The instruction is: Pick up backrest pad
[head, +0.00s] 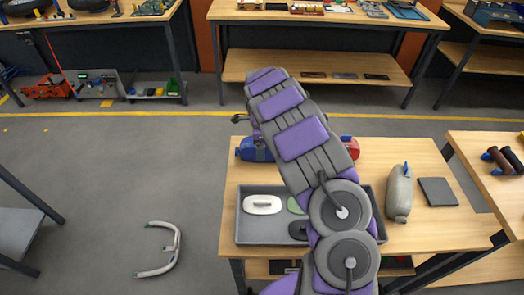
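A flat dark grey rectangular pad (438,191) lies on the right side of the wooden table; it may be the backrest pad, but I cannot be sure. My arm stretches from the bottom of the head view up across the table, well left of this pad. A small dark part at the arm's far end, perhaps of my gripper (238,118), sticks out to the left. The rest of the gripper is hidden behind the arm, so its fingers and anything between them cannot be made out.
A grey tray (239,215) on the table holds a white lidded item (262,204) and other pieces partly behind my arm.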

